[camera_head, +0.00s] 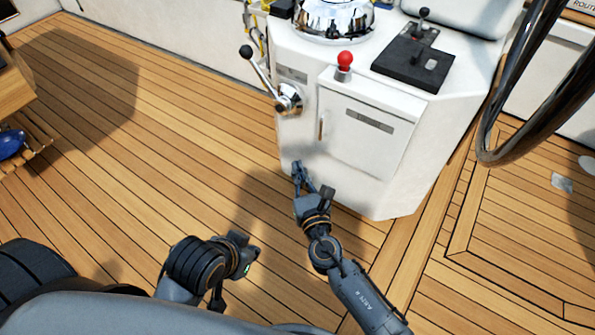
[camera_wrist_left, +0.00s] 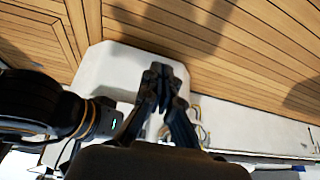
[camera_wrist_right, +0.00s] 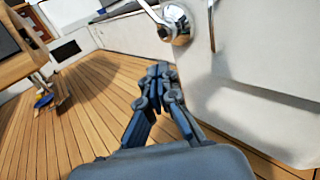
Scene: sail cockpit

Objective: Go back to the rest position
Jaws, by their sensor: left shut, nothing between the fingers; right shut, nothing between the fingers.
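My right gripper (camera_head: 298,172) is shut and empty, low beside the lower left corner of the white console (camera_head: 400,185). In the right wrist view its fingertips (camera_wrist_right: 160,70) are together, with deck and the console's side behind them. My left arm is at the lower middle of the head view, left of my right arm; its fingers are not clear there. In the left wrist view my left gripper (camera_wrist_left: 160,75) is shut and empty, with a white surface and planked deck beyond it.
The console carries a chrome-mounted lever (camera_head: 262,72), a red knob (camera_head: 345,60) and a black throttle panel (camera_head: 410,62). A dark steering wheel rim (camera_head: 500,140) is at the right. A wooden table (camera_head: 12,85) stands at the left edge. Open deck lies left of the console.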

